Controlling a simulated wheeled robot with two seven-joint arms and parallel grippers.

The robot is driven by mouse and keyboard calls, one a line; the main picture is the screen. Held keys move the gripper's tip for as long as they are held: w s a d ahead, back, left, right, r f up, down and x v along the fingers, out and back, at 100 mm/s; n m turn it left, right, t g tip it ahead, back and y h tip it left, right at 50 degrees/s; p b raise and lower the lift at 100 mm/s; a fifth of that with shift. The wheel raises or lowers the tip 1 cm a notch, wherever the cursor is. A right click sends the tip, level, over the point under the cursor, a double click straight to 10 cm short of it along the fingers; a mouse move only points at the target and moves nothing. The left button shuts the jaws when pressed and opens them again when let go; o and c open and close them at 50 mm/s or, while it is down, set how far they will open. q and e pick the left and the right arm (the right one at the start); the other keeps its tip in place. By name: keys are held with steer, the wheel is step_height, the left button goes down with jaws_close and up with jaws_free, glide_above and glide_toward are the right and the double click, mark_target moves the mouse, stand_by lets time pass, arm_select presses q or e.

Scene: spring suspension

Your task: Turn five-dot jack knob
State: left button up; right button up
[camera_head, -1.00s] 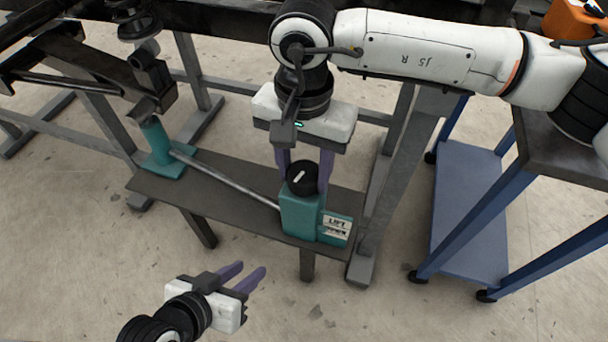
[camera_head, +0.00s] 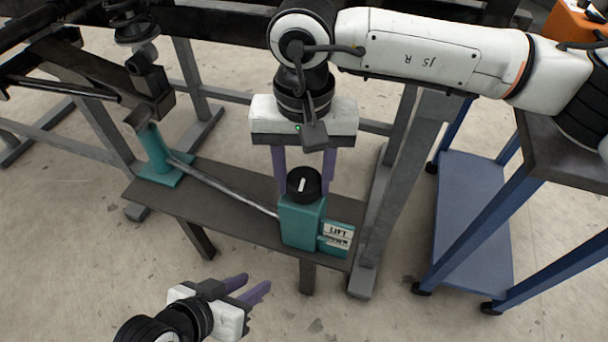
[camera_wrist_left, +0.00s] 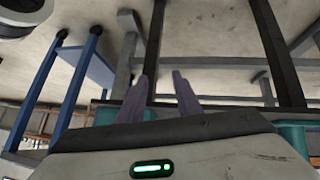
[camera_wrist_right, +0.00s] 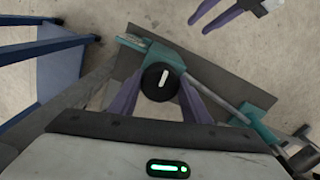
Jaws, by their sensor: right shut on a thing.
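The black round knob (camera_head: 304,182) with a white pointer line sits on top of the teal jack block (camera_head: 300,222). The pointer stands nearly upright in the head view. No five-dot mark can be made out. My right gripper (camera_head: 303,178) reaches down from above, its purple fingers closed on either side of the knob. In the right wrist view the knob (camera_wrist_right: 161,82) sits between the fingertips. My left gripper (camera_head: 256,286) is apart from the jack at the lower left, fingers spread and empty. It also shows in the left wrist view (camera_wrist_left: 162,82).
A "LIFT" label (camera_head: 337,234) is on the jack's side. A metal rod (camera_head: 225,188) runs from the block to a teal stand (camera_head: 155,155) on the dark bench (camera_head: 240,225). A blue cart (camera_head: 470,205) stands at the right. The floor in front is clear.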

mark_target(304, 178)
steer(key=o, duration=1)
steer(key=shift+o, duration=0.2)
arm_select(q)
steer(key=shift+r, duration=0.1)
arm_select(e)
steer(key=shift+r, duration=0.15)
steer(key=shift+r, duration=0.4)
arm_select(q)
steer(key=p, duration=0.1)
steer(key=a+r+t+p, duration=0.1)
steer(key=shift+s+a+r+n+p, duration=0.2)
steer(key=shift+a+n+p, duration=0.1)
steer(key=shift+n, duration=0.1)
arm_select(e)
step_height(304, 178, up, 9)
steer(key=shift+r, duration=0.15)
